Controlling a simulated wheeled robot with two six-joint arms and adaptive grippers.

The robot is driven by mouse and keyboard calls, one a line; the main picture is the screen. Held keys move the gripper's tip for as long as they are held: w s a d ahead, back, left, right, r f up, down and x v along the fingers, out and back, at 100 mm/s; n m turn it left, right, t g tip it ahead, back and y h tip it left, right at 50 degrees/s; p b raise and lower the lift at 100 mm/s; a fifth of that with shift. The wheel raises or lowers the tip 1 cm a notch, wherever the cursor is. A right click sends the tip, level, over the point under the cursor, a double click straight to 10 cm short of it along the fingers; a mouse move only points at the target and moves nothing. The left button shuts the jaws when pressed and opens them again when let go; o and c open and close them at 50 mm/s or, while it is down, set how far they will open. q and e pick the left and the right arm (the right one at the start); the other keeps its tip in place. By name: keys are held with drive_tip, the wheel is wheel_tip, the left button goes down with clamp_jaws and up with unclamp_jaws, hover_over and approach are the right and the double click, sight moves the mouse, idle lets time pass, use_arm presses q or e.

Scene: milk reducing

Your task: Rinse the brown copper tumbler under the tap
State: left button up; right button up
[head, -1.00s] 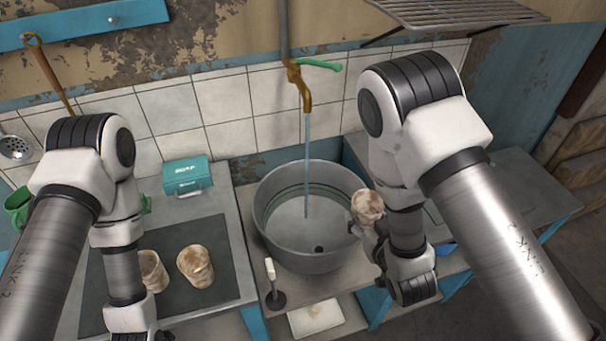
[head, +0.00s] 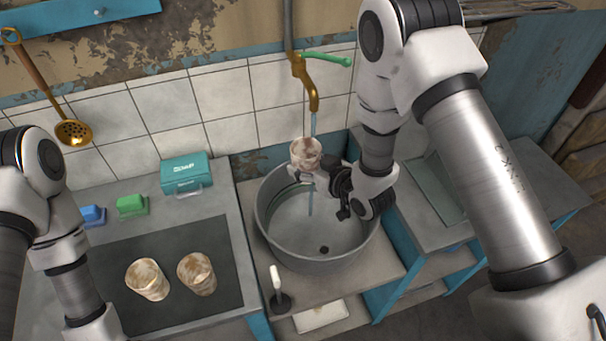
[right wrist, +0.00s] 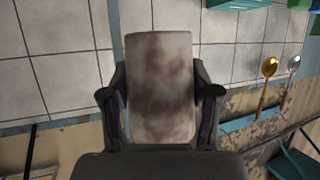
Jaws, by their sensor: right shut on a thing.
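My right gripper (head: 320,175) is shut on a tumbler (head: 305,152) with a pale surface and brown smears. It holds the tumbler roughly upright over the back of the grey basin (head: 275,235), below the brass tap (head: 312,90). Water (head: 313,124) runs from the tap. The stream shows above and below the tumbler; I cannot tell whether it goes in or passes behind. In the right wrist view the tumbler (right wrist: 162,88) sits between both fingers. Two similar smeared tumblers, one left (head: 148,281) and one right (head: 197,273), stand on the dark mat. My left gripper is out of view.
The dark mat (head: 115,260) lies on the left counter, with a teal box (head: 186,175), a green block (head: 131,206) and a blue block (head: 93,215) behind it. A white-handled tool (head: 276,280) stands before the basin. A ladle (head: 73,132) hangs on the wall.

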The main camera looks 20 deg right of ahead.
drive_tip(key=w+d, duration=0.2)
drive_tip(key=w, duration=0.1)
drive_tip(key=w+d+f+b, duration=0.1)
drive_tip(key=shift+w, duration=0.3)
drive_tip(key=shift+d, duration=0.1)
idle(0.4)
drive_tip(key=shift+s+d, duration=0.3)
drive_tip(key=shift+d, duration=0.15)
drive_tip(key=shift+s, duration=0.1)
drive_tip(key=s+a, duration=0.4)
drive_tip(key=s, duration=0.2)
drive_tip(key=shift+s+a, duration=0.2)
drive_tip(key=shift+s, duration=0.1)
drive_tip(key=shift+r, duration=0.1)
idle(1.1)
